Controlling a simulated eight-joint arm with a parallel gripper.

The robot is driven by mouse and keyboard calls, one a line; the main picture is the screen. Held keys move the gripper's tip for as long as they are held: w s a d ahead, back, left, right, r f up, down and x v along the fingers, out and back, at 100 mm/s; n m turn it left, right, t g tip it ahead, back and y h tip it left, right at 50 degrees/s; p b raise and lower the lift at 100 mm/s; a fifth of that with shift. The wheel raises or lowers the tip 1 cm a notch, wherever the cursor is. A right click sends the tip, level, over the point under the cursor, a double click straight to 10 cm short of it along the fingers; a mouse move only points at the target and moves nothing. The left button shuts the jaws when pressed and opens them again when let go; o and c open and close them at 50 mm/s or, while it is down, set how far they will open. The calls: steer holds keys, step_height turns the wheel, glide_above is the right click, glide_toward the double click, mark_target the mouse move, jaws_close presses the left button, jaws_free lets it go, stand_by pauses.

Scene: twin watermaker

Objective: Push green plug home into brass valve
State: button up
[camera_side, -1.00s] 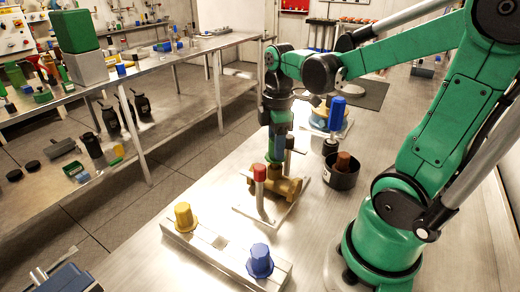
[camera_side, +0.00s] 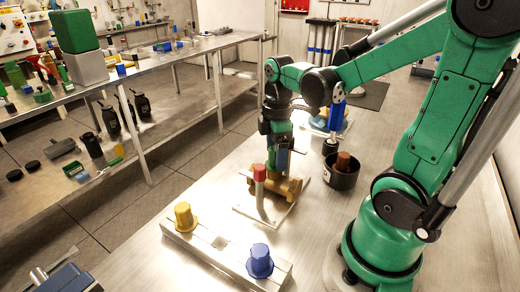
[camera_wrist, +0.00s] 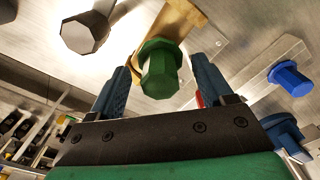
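The green plug (camera_wrist: 160,68) has a faceted head and a wider collar. In the wrist view it stands at the end of the brass valve (camera_wrist: 176,22); how deep it sits is hard to tell. My gripper (camera_wrist: 163,82) is open, with its two blue fingers on either side of the plug and visible gaps to both. In the side view the brass valve (camera_side: 291,188) lies on a pale plate, and my gripper (camera_side: 281,163) is just above and behind it. The plug is hidden there.
A red-topped post (camera_side: 260,174) stands right beside the valve. A pale block (camera_side: 212,243) in front carries a yellow plug (camera_side: 185,216) and a blue plug (camera_side: 260,261). A dark round container (camera_side: 341,172) is to the right.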

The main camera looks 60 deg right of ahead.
steer(key=shift+r, duration=0.1)
steer(key=shift+r, duration=2.7)
steer(key=w+a+f+m+t, duration=0.1)
steer(key=w+a+m+t, duration=0.1)
steer(key=a+m+t, duration=0.5)
steer(key=a+m, duration=0.2)
steer(key=a, duration=0.1)
steer(key=shift+w, duration=0.35)
